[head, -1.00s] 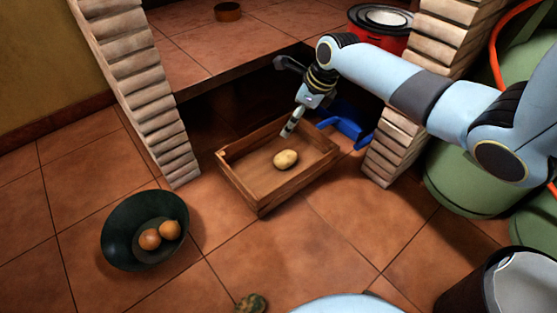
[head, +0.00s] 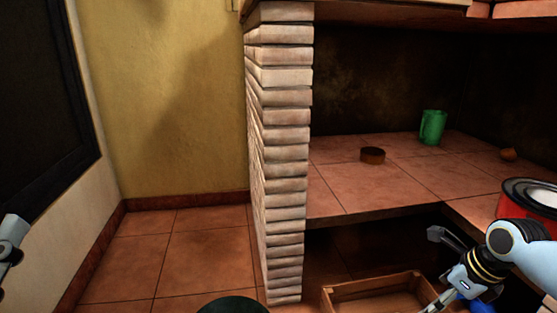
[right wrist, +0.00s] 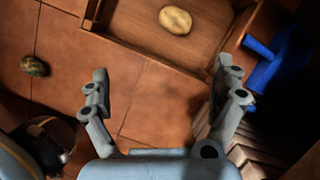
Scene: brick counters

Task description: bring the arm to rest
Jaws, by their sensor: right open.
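My right gripper (head: 440,300) is at the lower right in the head view, over the right side of the wooden crate (head: 378,284). In the right wrist view the right gripper (right wrist: 161,70) has its two fingers wide apart with nothing between them. A potato (right wrist: 175,20) lies on the crate's floor, beyond the fingertips and apart from them. A grey jointed piece of my left arm (head: 12,240) shows at the left edge of the head view; whether its jaws are open is not visible.
A brick pillar (head: 282,160) stands left of the counter (head: 350,190). A blue object (right wrist: 272,62) is beside the crate. A mottled round object (right wrist: 34,66) lies on the floor.

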